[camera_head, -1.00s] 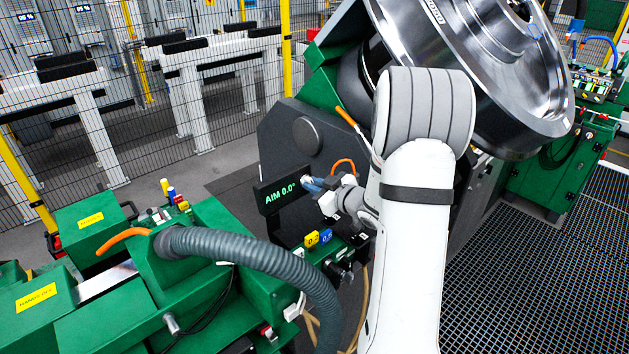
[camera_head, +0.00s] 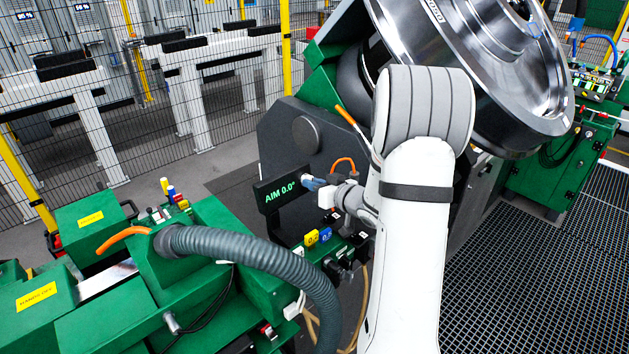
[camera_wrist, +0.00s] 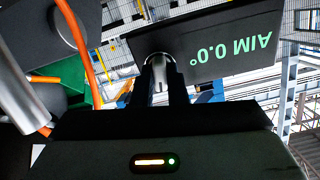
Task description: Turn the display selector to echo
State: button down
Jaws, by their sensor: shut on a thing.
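The dark display panel (camera_head: 280,194) reads "AIM 0.0°" in green; in the wrist view it (camera_wrist: 222,48) appears upside down. A round silver selector knob (camera_wrist: 155,62) sits at the panel's edge in the wrist view. My gripper (camera_wrist: 160,85) is shut on this knob, with its dark fingers on either side of it. In the head view my gripper (camera_head: 312,182) is at the right end of the display, and the knob is mostly hidden there. No selector markings are readable.
A large steel wheel (camera_head: 500,60) stands behind my arm. Green machine housings (camera_head: 100,270) and a thick grey hose (camera_head: 250,255) lie at left. Yellow and blue tags (camera_head: 318,236) sit below the display. An orange cable (camera_wrist: 85,50) runs close by in the wrist view.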

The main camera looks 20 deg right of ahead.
jog(key=m, duration=0.4)
jog(key=shift+w+r, duration=0.15)
jog(key=shift+r, duration=0.2)
jog(key=shift+m, duration=0.4)
jog(key=m, duration=0.3)
jog(key=shift+m, duration=0.4)
jog(key=shift+m, duration=0.4)
jog(key=c, duration=1.3)
grip_release()
jog(key=shift+f, duration=0.25)
jog(key=shift+s, duration=0.2)
